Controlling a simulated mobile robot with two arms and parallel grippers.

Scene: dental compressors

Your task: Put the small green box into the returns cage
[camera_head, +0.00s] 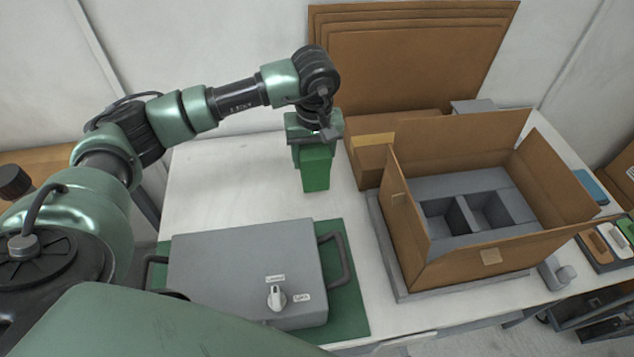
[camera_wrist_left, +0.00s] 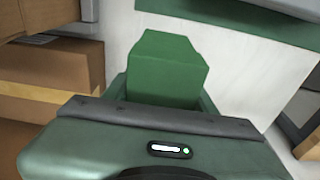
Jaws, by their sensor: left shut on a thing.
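The small green box (camera_head: 316,171) is in my left gripper (camera_head: 313,150), which points down over the back middle of the white table. In the left wrist view the green box (camera_wrist_left: 165,68) sticks out past the gripper body. The gripper is shut on it. I cannot tell whether the box's lower end touches the table. No returns cage can be made out in either view. My right gripper is not in view.
A large open cardboard box (camera_head: 425,245) with a grey divided insert stands to the right. A closed carton (camera_head: 368,165) is just right of the gripper. A grey case (camera_head: 240,265) lies on a green mat (camera_head: 348,312) in front. The table's left part (camera_head: 215,190) is clear.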

